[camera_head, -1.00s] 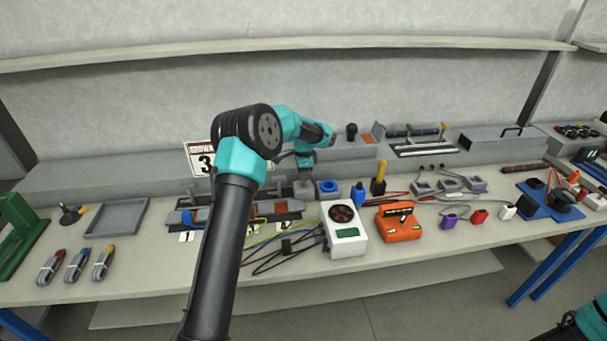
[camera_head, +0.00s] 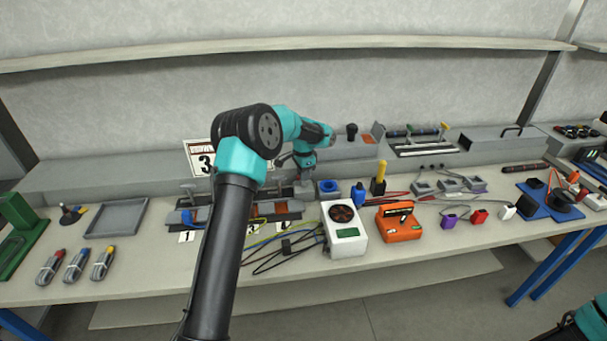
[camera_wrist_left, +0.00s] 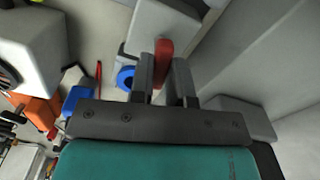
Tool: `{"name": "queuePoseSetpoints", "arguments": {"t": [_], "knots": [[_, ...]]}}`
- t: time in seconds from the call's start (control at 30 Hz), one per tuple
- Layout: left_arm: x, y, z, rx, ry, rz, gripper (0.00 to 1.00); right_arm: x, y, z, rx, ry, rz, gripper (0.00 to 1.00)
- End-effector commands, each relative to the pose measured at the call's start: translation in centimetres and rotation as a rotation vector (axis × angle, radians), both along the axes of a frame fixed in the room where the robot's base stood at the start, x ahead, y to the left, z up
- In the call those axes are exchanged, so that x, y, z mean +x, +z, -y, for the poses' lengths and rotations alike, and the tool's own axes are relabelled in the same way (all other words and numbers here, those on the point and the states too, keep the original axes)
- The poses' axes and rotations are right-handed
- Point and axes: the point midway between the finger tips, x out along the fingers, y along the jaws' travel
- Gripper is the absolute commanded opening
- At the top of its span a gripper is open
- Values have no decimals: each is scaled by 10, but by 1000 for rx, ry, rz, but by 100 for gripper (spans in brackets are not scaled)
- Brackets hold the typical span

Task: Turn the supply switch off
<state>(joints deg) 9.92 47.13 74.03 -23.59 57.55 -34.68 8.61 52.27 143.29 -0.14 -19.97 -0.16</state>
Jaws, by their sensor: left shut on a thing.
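A red lever (camera_wrist_left: 164,58), which looks like the supply switch handle, shows in the left wrist view on a light grey housing (camera_wrist_left: 163,22). My left gripper (camera_wrist_left: 165,78) has one finger on each side of the lever and is shut on it. In the head view my left gripper (camera_head: 304,184) is low at the back of the bench, just left of the blue ring-shaped part. There the lever is mostly hidden by my wrist, so I cannot tell its exact angle. My right gripper is not in view.
A blue ring part (camera_head: 328,187) and a blue bottle-like part (camera_head: 358,194) stand close to the right. A white box with a fan (camera_head: 346,232) and an orange device (camera_head: 400,223) sit in front. Loose cables (camera_head: 285,245) cross the bench. A grey ledge (camera_head: 100,172) runs behind.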

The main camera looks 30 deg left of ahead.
Motion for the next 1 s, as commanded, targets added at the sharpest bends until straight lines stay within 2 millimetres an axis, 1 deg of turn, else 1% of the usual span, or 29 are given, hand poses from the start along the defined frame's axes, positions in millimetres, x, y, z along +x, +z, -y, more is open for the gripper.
{"name": "queuePoseSetpoints", "arguments": {"t": [1.0], "knots": [[0, 1, 0, 1, 953, 0, 0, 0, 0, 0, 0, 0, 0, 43]]}}
